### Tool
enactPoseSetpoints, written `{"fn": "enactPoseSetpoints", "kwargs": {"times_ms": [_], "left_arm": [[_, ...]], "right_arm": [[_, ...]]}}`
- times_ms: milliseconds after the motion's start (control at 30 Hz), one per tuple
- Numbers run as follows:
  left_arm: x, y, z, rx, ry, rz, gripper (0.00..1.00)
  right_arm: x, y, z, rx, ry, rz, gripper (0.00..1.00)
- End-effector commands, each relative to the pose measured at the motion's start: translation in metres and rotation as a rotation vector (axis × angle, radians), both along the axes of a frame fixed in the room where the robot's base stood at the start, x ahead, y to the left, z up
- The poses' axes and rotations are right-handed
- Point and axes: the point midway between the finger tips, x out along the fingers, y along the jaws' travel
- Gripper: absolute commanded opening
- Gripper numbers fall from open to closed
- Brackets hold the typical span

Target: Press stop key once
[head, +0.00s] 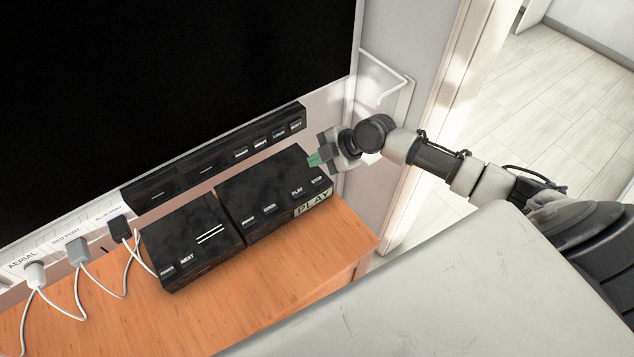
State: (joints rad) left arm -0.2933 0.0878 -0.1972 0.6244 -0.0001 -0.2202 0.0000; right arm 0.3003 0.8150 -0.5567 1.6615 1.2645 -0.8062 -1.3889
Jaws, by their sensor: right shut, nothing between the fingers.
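A black player box (270,185) with a PLAY label on its front right corner stands on the wooden cabinet. Small keys with pale labels run along its front edge. One reads PLAY (297,191); the key label to its right (317,181) is too small to read, so I cannot tell if it is the stop key. My right gripper (312,160), with green fingertips, is shut and empty. It is at the right end of the box, close to its top; I cannot tell if it touches. My left gripper is not in view.
A second black box (192,238) marked NEXT stands to the left. A black strip with several labelled keys (260,143) runs under the large dark screen (160,80). White and grey plugs with cables (78,255) are at left. The cabinet front (290,260) is clear.

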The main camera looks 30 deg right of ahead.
Motion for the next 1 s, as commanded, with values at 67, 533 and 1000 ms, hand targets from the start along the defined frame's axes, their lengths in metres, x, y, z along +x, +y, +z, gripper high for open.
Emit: {"fn": "enactPoseSetpoints", "kwargs": {"times_ms": [67,533,1000], "left_arm": [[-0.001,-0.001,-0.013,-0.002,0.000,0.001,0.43],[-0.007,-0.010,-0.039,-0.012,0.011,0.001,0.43],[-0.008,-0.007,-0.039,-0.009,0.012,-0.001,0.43]], "right_arm": [[0.000,0.001,-0.018,0.002,0.002,0.000,0.00],[0.000,0.000,-0.047,0.000,0.000,0.000,0.00],[0.000,0.000,-0.046,0.000,0.000,0.000,0.00]]}}
